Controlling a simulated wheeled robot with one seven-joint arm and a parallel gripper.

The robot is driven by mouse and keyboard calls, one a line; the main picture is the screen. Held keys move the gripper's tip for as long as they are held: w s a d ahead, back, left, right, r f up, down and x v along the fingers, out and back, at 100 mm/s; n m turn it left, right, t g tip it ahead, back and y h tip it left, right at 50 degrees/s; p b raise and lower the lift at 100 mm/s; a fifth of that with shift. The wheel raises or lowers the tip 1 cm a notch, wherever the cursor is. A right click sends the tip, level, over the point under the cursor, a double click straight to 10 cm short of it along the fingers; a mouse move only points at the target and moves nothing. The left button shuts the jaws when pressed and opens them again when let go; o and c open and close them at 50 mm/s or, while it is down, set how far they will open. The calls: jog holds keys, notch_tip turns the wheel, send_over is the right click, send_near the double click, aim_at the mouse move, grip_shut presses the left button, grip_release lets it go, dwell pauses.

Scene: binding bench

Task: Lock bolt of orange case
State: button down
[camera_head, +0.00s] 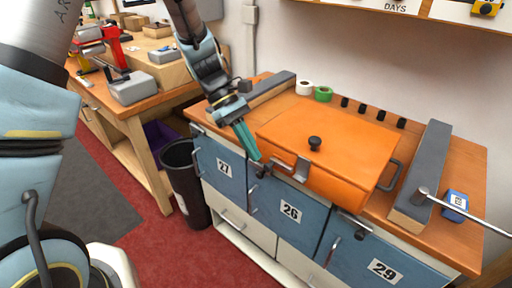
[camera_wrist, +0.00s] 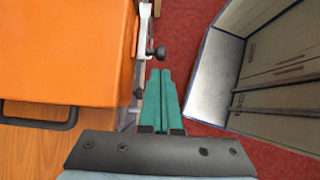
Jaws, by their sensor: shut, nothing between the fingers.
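The orange case (camera_head: 335,145) lies closed on the wooden bench top, with a black knob on its lid. It also fills the left of the wrist view (camera_wrist: 65,50). A silver bolt (camera_head: 285,165) runs along its front edge. In the wrist view the bolt (camera_wrist: 143,45) has a small black knob (camera_wrist: 157,53) sticking out to the right. My gripper (camera_head: 257,160) is at the front left corner of the case, fingers shut and empty. In the wrist view its teal fingertips (camera_wrist: 160,72) are just below the bolt knob; I cannot tell whether they touch it.
Blue cabinet doors (camera_head: 270,205) are below the bench top. A long grey-topped block (camera_head: 430,165) and a blue box (camera_head: 455,203) lie right of the case. White and green tape rolls (camera_head: 323,93) sit behind it. A black bin (camera_head: 185,180) stands at left.

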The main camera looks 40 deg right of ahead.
aim_at(269, 165)
jog(key=shift+s+d+f, duration=0.15)
jog(key=shift+s+f, duration=0.1)
jog(key=shift+s, duration=0.35)
jog(key=s, duration=0.2)
jog(key=s+d, duration=0.1)
jog(key=s, duration=0.1)
jog(key=shift+w+a+r+p, duration=0.1)
jog(key=shift+w+r+p, duration=0.15)
jog(key=shift+w+p, duration=0.25)
jog(key=w+f+b+v, duration=0.1)
jog(key=v, duration=1.1)
jog(key=shift+w+a, duration=0.25)
jog(key=shift+w, duration=0.1)
